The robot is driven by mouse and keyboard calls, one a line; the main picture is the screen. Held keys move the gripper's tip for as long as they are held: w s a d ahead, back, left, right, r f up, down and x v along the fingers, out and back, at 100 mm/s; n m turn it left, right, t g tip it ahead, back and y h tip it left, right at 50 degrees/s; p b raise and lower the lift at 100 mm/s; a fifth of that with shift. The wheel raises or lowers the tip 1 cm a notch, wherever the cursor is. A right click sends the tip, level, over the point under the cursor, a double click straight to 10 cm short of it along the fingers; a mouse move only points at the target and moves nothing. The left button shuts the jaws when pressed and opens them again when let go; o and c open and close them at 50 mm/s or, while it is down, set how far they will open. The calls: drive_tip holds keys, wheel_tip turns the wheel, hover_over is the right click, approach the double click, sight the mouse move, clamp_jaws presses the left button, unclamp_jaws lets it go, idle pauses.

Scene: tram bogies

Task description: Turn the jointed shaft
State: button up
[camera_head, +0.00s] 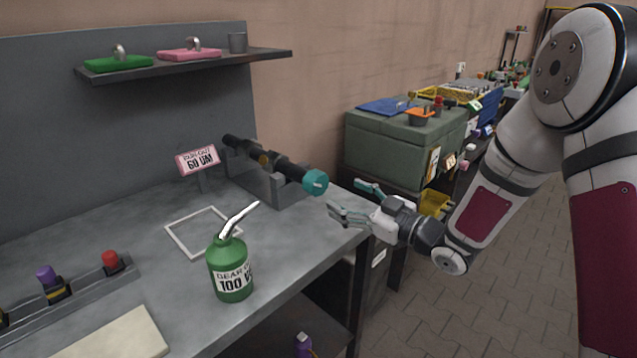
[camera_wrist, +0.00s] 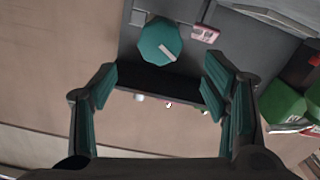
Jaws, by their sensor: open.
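The jointed shaft (camera_head: 268,160) is dark and lies in a grey cradle (camera_head: 262,183) on the bench. Its near end carries a teal knob (camera_head: 315,182) with a pale mark. In the wrist view the teal knob (camera_wrist: 160,44) shows face-on, its pale mark slanting down to the right. My gripper (camera_head: 352,200) is open and empty, to the right of the knob and apart from it. In the wrist view the two teal-padded fingers (camera_wrist: 160,88) stand wide apart, with the knob between and beyond them.
A green oil can (camera_head: 230,270) stands near the bench front, beside a white square frame (camera_head: 203,232). A pink sign (camera_head: 198,160) stands left of the cradle. A shelf (camera_head: 190,64) hangs above. A green chest (camera_head: 400,145) stands behind my gripper. Floor on the right is clear.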

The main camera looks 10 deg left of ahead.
sight(321, 184)
drive_tip(key=x, duration=1)
drive_tip(key=shift+w+a, duration=0.15)
drive_tip(key=shift+a, duration=0.1)
drive_tip(key=shift+c, duration=0.5)
drive_tip(key=c, duration=1.1)
